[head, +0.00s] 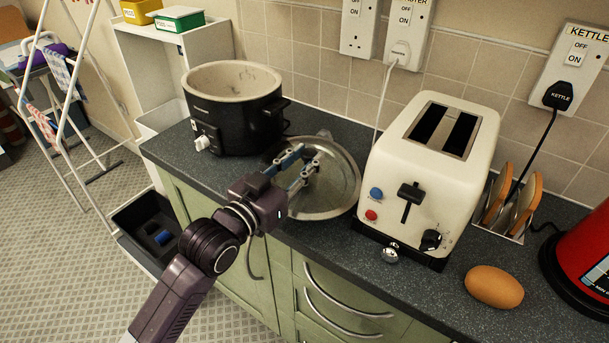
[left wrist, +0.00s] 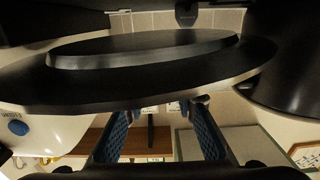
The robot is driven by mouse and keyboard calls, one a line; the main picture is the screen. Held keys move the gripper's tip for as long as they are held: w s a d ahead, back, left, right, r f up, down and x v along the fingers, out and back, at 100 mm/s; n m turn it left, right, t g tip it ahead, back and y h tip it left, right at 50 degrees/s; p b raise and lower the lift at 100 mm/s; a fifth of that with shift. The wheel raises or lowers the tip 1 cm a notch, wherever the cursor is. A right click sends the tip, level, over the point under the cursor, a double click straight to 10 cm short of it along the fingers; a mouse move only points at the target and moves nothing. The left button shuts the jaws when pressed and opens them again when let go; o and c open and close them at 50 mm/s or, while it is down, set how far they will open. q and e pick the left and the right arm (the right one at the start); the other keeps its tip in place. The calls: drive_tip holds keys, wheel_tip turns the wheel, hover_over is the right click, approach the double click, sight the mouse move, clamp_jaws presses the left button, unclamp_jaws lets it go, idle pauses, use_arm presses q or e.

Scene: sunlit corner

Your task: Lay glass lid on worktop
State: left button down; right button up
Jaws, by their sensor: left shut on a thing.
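The glass lid (head: 335,190) is a round, see-through disc with a metal rim, between the slow cooker and the toaster. My left gripper (head: 303,168) reaches over it from the front left and is shut on it, around its handle area; the exact grip point is partly hidden by the fingers. In the left wrist view the lid (left wrist: 150,75) is a wide dark disc across the picture, just beyond the blue-padded fingers (left wrist: 160,130). I cannot tell whether its rim touches the dark speckled worktop (head: 345,250). My right gripper is not in view.
The black slow cooker (head: 235,115) stands uncovered at the back left. The cream toaster (head: 430,165) is close on the lid's right. A toast rack (head: 515,205), a brown roll-like item (head: 494,287) and a red kettle (head: 585,260) are further right. Bare worktop lies along the front edge.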

use_arm(q)
wheel_tip(320, 180, down, 4)
drive_tip(key=shift+f, duration=0.1)
idle(0.4)
drive_tip(key=shift+f, duration=0.15)
drive_tip(key=c, duration=1.6)
unclamp_jaws()
